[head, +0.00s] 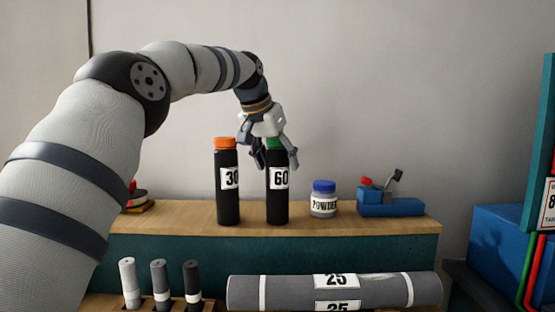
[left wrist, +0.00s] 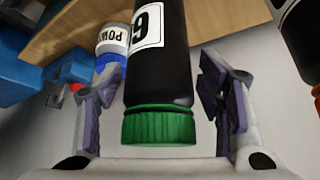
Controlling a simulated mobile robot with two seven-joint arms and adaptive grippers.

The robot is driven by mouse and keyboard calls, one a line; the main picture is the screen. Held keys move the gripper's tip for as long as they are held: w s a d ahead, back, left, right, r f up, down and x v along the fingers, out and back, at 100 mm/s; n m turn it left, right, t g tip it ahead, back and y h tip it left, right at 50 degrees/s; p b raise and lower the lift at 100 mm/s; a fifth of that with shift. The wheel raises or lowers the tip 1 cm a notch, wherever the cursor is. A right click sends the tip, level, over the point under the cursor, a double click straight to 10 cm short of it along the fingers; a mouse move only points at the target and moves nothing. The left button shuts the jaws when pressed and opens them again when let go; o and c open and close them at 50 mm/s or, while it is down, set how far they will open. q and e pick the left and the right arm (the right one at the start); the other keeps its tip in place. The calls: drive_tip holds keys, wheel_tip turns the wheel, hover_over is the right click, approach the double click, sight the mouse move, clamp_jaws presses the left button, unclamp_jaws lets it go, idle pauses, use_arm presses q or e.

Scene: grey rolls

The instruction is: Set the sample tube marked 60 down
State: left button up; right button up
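The black sample tube marked 60 (head: 277,205) has a green cap and stands upright on the wooden shelf top (head: 365,222) in the head view. In the left wrist view the tube (left wrist: 160,75) hangs down into the picture, green cap (left wrist: 158,125) nearest. My left gripper (head: 276,158) is above the tube, with its fingers on either side of the cap and upper body. In the left wrist view gaps show between the tube and both fingers, so it is open and not holding it. My right gripper is not in view.
A black tube with an orange cap (head: 228,190) stands close on the left. A powder jar (head: 323,205) and a blue device (head: 390,207) stand to the right. Below in front lie a grey roll marked 25 (head: 300,290) and several small upright rolls (head: 160,280).

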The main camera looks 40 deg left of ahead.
use_arm(q)
drive_tip(key=shift+s+d+r, duration=0.1)
drive_tip(key=shift+d+r, duration=0.05)
drive_tip(key=shift+r, duration=0.25)
drive_tip(key=v, duration=1.1)
drive_tip(key=shift+s+r, duration=0.2)
drive_tip(key=shift+s, duration=0.05)
drive_tip(key=shift+f, duration=0.1)
